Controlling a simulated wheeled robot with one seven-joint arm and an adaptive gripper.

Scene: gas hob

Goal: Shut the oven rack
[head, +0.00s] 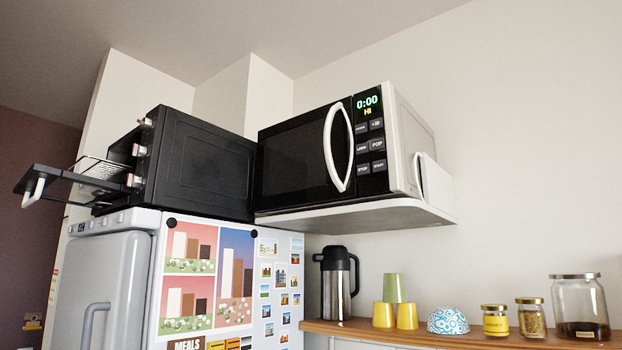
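A black toaster oven (203,167) stands on top of the fridge, its front turned to the left, with several knobs along that front edge. Its door (62,182) is folded down open, and the white door handle (34,193) is at the far left. The wire oven rack (103,168) sticks out of the oven's front, above the open door. How far it reaches inside is hidden by the oven's side. My gripper is not in view.
The fridge (106,285) with pictures on its side stands below the oven. A microwave (300,160) sits on a white shelf (372,214) to the right. A flask (336,283), cups, a bowl and jars stand on the wooden counter (450,336). The space left of the oven door looks clear.

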